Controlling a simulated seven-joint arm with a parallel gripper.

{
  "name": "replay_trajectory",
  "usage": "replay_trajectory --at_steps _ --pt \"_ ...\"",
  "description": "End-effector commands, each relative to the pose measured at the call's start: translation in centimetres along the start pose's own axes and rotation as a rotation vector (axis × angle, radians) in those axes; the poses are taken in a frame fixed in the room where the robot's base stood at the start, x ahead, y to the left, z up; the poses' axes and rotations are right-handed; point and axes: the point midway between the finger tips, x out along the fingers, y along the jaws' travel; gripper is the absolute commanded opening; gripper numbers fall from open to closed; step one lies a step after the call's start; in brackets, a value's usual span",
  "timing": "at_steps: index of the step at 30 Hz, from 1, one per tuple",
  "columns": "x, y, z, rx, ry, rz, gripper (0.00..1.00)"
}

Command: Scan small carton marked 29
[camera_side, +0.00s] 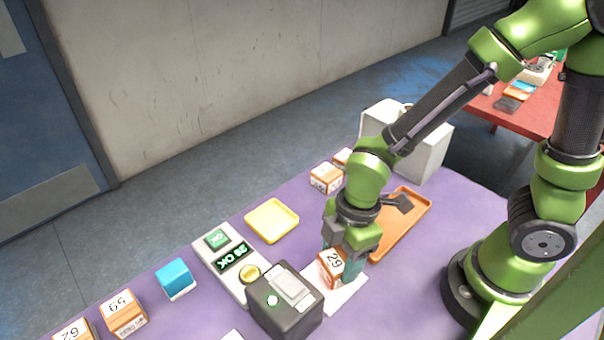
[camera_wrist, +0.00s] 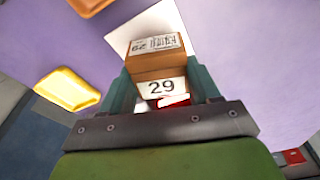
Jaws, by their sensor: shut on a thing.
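The small carton marked 29 (camera_side: 331,267) is brown with a white label. My gripper (camera_side: 346,258) is shut on it, beside the dark scanner box (camera_side: 284,308) and over a white sheet (camera_side: 346,291). In the wrist view the carton (camera_wrist: 158,68) sits between the two teal fingers of my gripper (camera_wrist: 160,92), with "29" on one face and a barcode label on another. A display (camera_side: 233,257) on the light panel left of the scanner reads "29 OK" in green. I cannot tell whether the carton touches the sheet.
A yellow tray (camera_side: 271,221) and an orange tray (camera_side: 411,212) lie on the purple table. Cartons marked 59 (camera_side: 123,312) and 62 (camera_side: 74,333) and a blue block (camera_side: 175,278) stand at left. Another carton (camera_side: 326,178) stands behind my gripper, near a grey-white bin (camera_side: 425,150).

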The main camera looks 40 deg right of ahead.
Motion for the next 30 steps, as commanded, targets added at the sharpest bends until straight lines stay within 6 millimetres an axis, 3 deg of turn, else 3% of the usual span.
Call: replay_trajectory --at_steps 24,30 --pt "-7.8 0.1 -1.3 0.000 0.004 0.004 0.26" --pt "-8.9 0.0 -1.4 -0.001 0.001 0.002 0.26"
